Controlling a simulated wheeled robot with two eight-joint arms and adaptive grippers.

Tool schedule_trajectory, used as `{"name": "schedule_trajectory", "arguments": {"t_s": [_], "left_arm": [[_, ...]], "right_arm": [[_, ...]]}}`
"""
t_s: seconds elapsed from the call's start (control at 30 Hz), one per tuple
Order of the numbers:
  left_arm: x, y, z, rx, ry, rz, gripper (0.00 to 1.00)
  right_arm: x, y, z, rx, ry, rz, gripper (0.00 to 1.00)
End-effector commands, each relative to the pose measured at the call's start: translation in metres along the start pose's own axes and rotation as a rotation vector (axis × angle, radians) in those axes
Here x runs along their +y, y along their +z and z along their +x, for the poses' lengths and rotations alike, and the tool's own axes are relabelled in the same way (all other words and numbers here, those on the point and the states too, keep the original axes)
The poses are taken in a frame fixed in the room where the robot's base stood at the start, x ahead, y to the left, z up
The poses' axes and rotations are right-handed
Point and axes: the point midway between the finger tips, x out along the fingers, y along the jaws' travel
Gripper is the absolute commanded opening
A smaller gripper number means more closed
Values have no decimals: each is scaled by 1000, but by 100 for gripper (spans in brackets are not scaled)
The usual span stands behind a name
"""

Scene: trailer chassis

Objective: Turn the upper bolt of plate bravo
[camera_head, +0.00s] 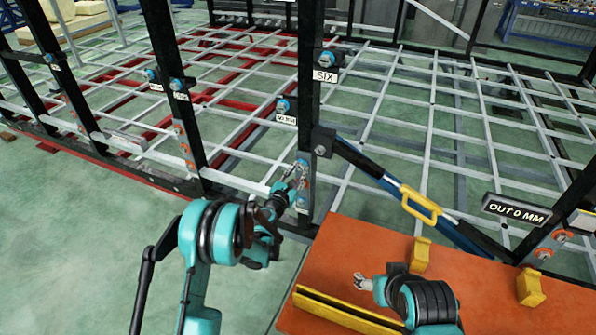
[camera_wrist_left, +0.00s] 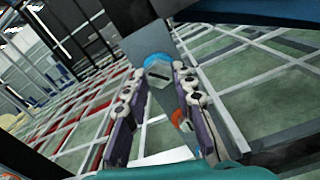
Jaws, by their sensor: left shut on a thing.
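My left gripper (camera_head: 296,170) is at a grey plate (camera_head: 302,190) low on the black post in the middle of the head view. In the left wrist view, the fingers of my left gripper (camera_wrist_left: 158,85) stand on either side of a bolt head with a blue collar (camera_wrist_left: 157,70), and the gripper is shut on this upper bolt. A lower bolt with an orange collar (camera_wrist_left: 180,118) shows below it. No bravo label is readable on this plate. My right gripper (camera_head: 361,281) is over the orange table, away from the plate; its opening is too small to judge.
The orange table (camera_head: 460,295) carries yellow blocks (camera_head: 421,253) and a yellow channel (camera_head: 345,310). A dark and blue bar with a yellow handle (camera_head: 420,204) slants down from the post. A sign (camera_head: 516,210) reads OUT 0 MM. Other black posts carry bolts and labels.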

Motion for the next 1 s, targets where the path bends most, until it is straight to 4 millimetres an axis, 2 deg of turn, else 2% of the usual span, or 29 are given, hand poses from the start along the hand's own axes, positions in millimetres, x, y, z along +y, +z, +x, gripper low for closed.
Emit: {"name": "schedule_trajectory", "arguments": {"t_s": [0.3,0.77,0.8,0.83,0.87,1.0], "left_arm": [[0,0,1,0,1,-88,0],[0,0,1,0,1,-97,0],[0,0,1,0,1,-97,36],[0,0,1,0,1,-97,44],[0,0,1,0,1,-97,47],[0,0,0,0,1,-96,47]], "right_arm": [[0,0,0,0,0,0,66],[0,0,0,0,0,0,66],[0,0,0,0,0,0,66],[0,0,0,0,0,0,66],[0,0,0,0,0,0,66],[0,0,0,0,0,0,66]]}}
